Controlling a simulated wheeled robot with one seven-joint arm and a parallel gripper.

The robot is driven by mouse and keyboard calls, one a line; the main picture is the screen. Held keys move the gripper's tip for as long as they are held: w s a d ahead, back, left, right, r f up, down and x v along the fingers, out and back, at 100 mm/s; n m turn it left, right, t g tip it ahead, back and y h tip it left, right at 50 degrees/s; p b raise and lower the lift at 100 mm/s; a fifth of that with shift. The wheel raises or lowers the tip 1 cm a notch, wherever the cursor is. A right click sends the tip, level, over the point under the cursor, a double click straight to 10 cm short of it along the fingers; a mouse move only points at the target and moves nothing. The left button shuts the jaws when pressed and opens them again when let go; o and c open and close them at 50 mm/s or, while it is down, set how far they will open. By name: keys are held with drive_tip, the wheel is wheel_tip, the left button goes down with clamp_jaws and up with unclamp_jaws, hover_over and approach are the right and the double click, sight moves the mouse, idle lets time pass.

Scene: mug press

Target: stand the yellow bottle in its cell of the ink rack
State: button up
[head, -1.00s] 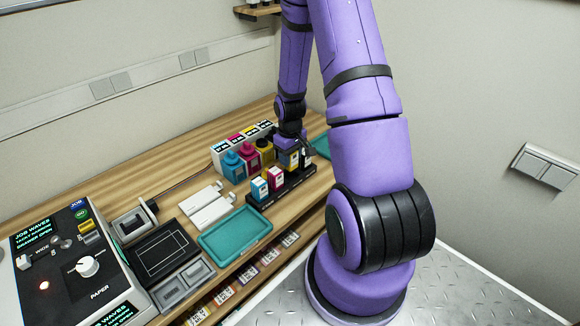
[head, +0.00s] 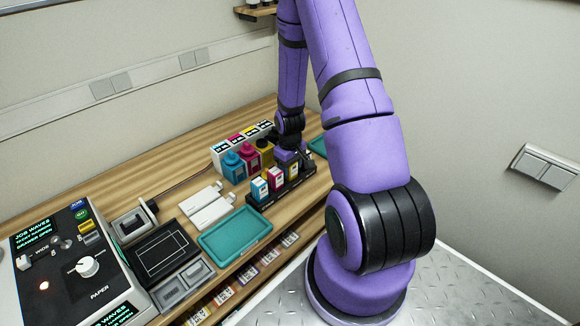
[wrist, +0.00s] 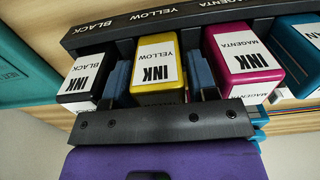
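The yellow bottle (wrist: 157,65) stands upright in the ink rack (wrist: 150,25), in line with the rack's YELLOW lettering. It also shows in the head view (head: 293,170). My gripper (wrist: 160,80) has a blue finger close against each side of the bottle and appears shut on it. In the head view my gripper (head: 290,155) is low over the rack (head: 262,201), just behind the bottle. The bottle's base and the cell floor are hidden.
In the wrist view a black bottle (wrist: 85,78) stands left of the yellow one, with magenta (wrist: 242,62) and cyan (wrist: 300,45) bottles to the right. Larger colored bottles (head: 233,168) stand behind the rack. A teal tray (head: 235,233) lies in front.

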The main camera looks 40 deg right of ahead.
wheel_tip(320, 180, up, 12)
drive_tip(key=shift+r, duration=0.15)
drive_tip(key=s+a+r+t, duration=0.1)
drive_tip(key=a+r, duration=0.3)
drive_tip(key=r, duration=0.3)
drive_tip(key=s+a+r+t+h, duration=0.1)
drive_tip(key=a+r, duration=0.3)
drive_tip(key=r, duration=0.3)
drive_tip(key=s+a+r, duration=0.1)
drive_tip(key=a+r, duration=0.3)
drive_tip(key=r, duration=0.3)
drive_tip(key=s+a+r+t, duration=0.1)
drive_tip(key=s+a+r, duration=0.3)
drive_tip(key=s, duration=0.3)
drive_tip(key=s+a+r+t+y, duration=0.1)
drive_tip(key=s+a+r+t, duration=0.1)
drive_tip(key=s+a+r, duration=0.3)
drive_tip(key=s+r, duration=0.2)
drive_tip(key=s, duration=0.1)
drive_tip(key=shift+s+a, duration=0.2)
drive_tip(key=shift+s, duration=0.1)
